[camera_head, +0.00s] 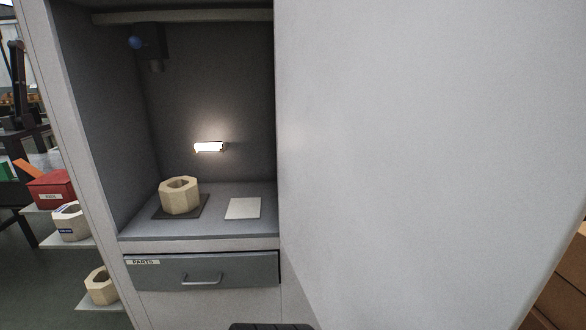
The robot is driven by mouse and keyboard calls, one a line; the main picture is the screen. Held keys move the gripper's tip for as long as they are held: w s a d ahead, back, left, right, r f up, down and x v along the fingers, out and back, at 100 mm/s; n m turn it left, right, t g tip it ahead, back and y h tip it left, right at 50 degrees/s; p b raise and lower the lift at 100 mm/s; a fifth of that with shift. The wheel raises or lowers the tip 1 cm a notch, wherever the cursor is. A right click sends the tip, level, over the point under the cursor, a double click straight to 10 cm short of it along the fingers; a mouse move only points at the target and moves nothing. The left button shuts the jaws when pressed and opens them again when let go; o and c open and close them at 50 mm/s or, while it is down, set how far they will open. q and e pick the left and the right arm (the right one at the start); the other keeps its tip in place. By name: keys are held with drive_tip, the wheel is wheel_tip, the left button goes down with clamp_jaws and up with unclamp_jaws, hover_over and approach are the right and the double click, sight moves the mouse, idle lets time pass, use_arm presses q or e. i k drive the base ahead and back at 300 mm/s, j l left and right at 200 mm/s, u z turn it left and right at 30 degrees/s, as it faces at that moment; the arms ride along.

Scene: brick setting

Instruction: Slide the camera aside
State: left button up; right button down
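A dark device with a blue round knob (135,42) hangs at the upper left inside the cabinet's open bay, just below a pale horizontal bar (190,17). It looks like the camera, but it is dark and its details are hard to make out. It is beside the bay's left wall; whether it touches the wall I cannot tell. Neither of my grippers can be made out in the head view.
A beige octagonal ring (180,200) stands on a dark pad (163,212), left of a white square (243,208). A small lamp (209,147) glows on the back wall. Below is a drawer (205,272) labelled PARTS. A large grey panel (420,150) fills the right.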

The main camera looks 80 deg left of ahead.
sight(149, 39)
drive_tip(key=i+u, duration=0.15)
drive_tip(key=u, duration=0.35)
drive_tip(key=i+l+u, duration=0.1)
drive_tip(key=u, duration=0.4)
drive_tip(key=i+l+u, duration=0.15)
drive_tip(key=u, duration=0.35)
drive_tip(key=i+l+u, duration=0.1)
drive_tip(key=u, duration=0.4)
drive_tip(key=l+u, duration=0.3)
drive_tip(key=u, duration=0.15)
drive_tip(key=l+u, duration=0.2)
drive_tip(key=u, duration=0.3)
drive_tip(key=l+u, duration=0.4)
drive_tip(key=i+l+u, duration=0.1)
drive_tip(key=l+u, duration=0.3)
drive_tip(key=j+z, duration=0.5)
drive_tip(key=j, duration=1.95)
